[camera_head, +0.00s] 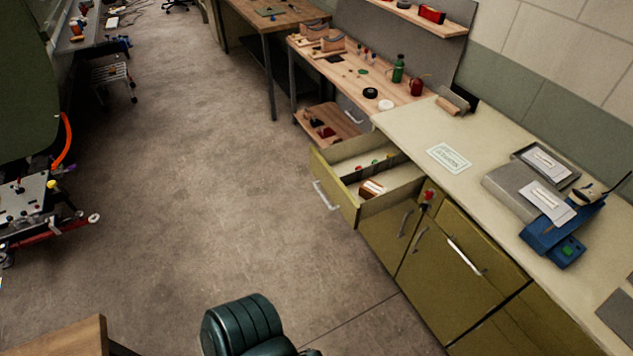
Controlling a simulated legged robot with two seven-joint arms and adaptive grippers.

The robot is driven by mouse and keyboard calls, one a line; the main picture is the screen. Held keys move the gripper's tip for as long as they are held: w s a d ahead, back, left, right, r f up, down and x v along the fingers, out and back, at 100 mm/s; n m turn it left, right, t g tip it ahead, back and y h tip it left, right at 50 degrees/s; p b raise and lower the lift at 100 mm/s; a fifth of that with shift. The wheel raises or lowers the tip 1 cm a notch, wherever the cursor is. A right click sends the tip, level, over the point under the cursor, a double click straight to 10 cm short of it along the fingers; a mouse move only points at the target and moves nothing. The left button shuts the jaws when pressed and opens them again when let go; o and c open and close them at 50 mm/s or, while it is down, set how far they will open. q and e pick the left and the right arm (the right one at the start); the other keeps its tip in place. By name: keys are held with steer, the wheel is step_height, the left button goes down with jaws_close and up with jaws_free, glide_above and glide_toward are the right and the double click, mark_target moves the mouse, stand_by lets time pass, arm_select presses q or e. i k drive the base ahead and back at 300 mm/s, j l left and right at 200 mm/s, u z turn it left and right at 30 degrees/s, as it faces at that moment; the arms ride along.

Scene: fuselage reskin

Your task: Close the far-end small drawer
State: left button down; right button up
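The small drawer (333,201) at the far end of the olive cabinet (441,277) is pulled well open toward the left. It has a pale handle (325,196) on its front. Inside are a brown roll-like item (371,189) and a few small red and green pieces along a divider. The larger cabinet fronts below and to the right of it look shut. Neither of my grippers shows in the head view, so whether they are open or shut is hidden.
The cream countertop (420,127) carries a sign, papers and a blue device (562,237). A dark green padded seat (245,325) stands at the bottom, and a wooden table corner (70,340) at lower left. The concrete floor left of the drawer is clear.

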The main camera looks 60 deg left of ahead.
mark_target(340, 169)
steer(key=u, duration=1.7)
